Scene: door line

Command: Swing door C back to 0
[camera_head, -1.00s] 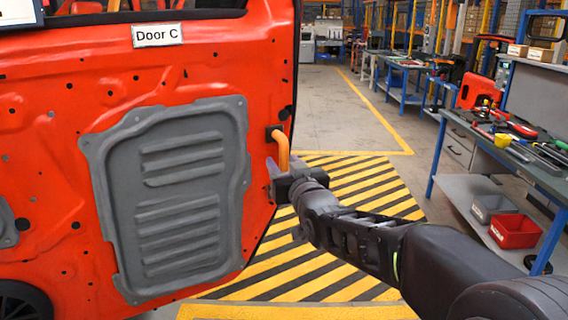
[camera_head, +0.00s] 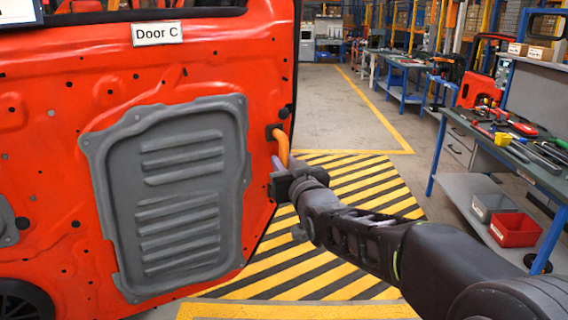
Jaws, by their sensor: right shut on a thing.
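Door C (camera_head: 60,130) is a large red door panel filling the left of the head view. It carries a grey inner cover (camera_head: 180,190) and a white "Door C" label (camera_head: 157,33). An orange handle (camera_head: 282,146) sticks out near its right edge. My right gripper (camera_head: 281,180) is at the lower part of this handle, shut on it. The fingertips are small and partly hidden by the gripper body. My left gripper is not in view.
Yellow and black striped floor (camera_head: 350,190) lies behind and right of the door, clear of objects. A workbench (camera_head: 545,170) with tools stands at the right, with a red bin (camera_head: 514,230) on its lower shelf. A clear aisle runs to the back.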

